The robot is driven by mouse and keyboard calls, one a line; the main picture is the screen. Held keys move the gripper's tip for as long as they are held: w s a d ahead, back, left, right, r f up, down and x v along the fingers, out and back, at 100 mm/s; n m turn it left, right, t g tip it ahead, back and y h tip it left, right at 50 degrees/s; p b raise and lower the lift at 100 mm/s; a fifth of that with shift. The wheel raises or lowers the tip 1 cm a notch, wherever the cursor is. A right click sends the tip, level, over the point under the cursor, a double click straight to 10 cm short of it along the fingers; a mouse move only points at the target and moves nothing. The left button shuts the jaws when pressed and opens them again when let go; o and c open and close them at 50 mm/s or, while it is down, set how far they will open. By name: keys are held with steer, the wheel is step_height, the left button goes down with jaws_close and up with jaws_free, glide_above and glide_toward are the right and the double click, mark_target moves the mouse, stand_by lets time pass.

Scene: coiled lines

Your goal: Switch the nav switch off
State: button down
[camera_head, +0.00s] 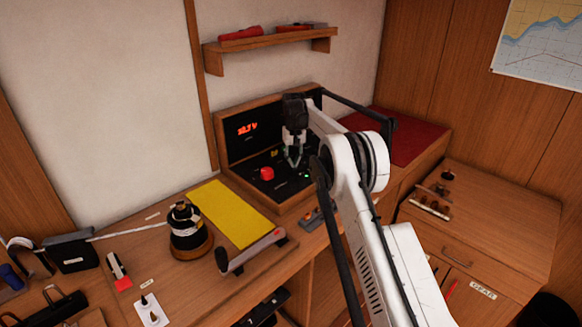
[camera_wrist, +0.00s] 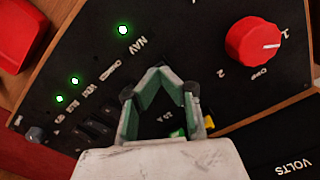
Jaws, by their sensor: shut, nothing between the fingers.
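The switch panel (camera_head: 283,187) is a black sloping face in a wooden box on the bench. In the wrist view, the NAV label (camera_wrist: 138,47) is printed on the panel (camera_wrist: 190,30), with a lit green light (camera_wrist: 123,30) beside it. My gripper (camera_wrist: 160,72) is shut and empty; its fingertips meet just past the NAV label, low over the panel. The nav switch itself is not visible; the fingers seem to cover its place. Whether they touch it cannot be told. In the head view my gripper (camera_head: 293,163) points down at the panel.
A red rotary knob (camera_wrist: 254,43) stands up from the panel near my fingers. Dark rocker switches (camera_wrist: 100,115) lie in a row, with two more green lights (camera_wrist: 68,90). A yellow cloth (camera_head: 232,212) and a dark winch-like drum (camera_head: 187,230) are on the bench.

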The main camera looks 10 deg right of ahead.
steer(key=shift+f, duration=0.35)
steer(key=shift+r, duration=0.1)
steer(key=shift+r+p, duration=1.1)
steer(key=shift+r, duration=2.3)
